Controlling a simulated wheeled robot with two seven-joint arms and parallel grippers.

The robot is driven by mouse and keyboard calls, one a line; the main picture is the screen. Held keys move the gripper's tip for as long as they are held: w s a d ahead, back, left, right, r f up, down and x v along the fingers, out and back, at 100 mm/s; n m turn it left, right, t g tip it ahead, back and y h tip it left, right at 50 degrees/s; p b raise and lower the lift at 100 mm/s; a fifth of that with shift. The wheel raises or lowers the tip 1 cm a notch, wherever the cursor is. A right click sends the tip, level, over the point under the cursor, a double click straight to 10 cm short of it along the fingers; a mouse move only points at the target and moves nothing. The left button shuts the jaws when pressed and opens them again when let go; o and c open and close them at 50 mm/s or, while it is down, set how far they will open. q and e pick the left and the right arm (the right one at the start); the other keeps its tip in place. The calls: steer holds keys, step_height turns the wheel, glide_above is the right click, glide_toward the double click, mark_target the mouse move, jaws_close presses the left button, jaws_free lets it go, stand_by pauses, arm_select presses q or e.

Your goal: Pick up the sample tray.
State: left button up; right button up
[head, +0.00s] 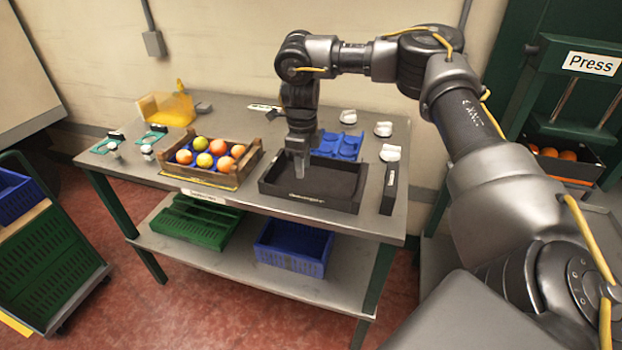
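A blue tray with moulded recesses (349,146), which looks like the sample tray, lies on the grey table behind a shallow black box (322,204). The arm and gripper hide part of its left side. The black box has pale lettering on its front wall and looks empty. My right gripper (302,172) points down over the back left part of the black box, in front and to the left of the blue tray. Its fingers look close together, but I cannot tell whether they are open or shut. I see nothing held in it. My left gripper is out of view.
A wooden crate of oranges and other round fruit (205,183) stands left of the black box. Several white items lie around the blue tray. A narrow black object (389,188) lies near the table's right end. A yellow holder (168,108) stands at the back left.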

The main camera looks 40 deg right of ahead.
mark_target(306, 193)
steer(key=f, duration=0.4)
steer(key=shift+s+d+f, duration=0.2)
steer(key=shift+d+f, duration=0.05)
steer(key=shift+f, duration=0.1)
steer(key=shift+w+f, duration=0.1)
steer(key=shift+f, duration=0.35)
steer(key=shift+a+f, duration=0.1)
steer(key=shift+f, duration=0.05)
steer(key=f, duration=0.5)
steer(key=shift+d, duration=0.25)
steer(key=shift+r, duration=0.1)
jaws_close()
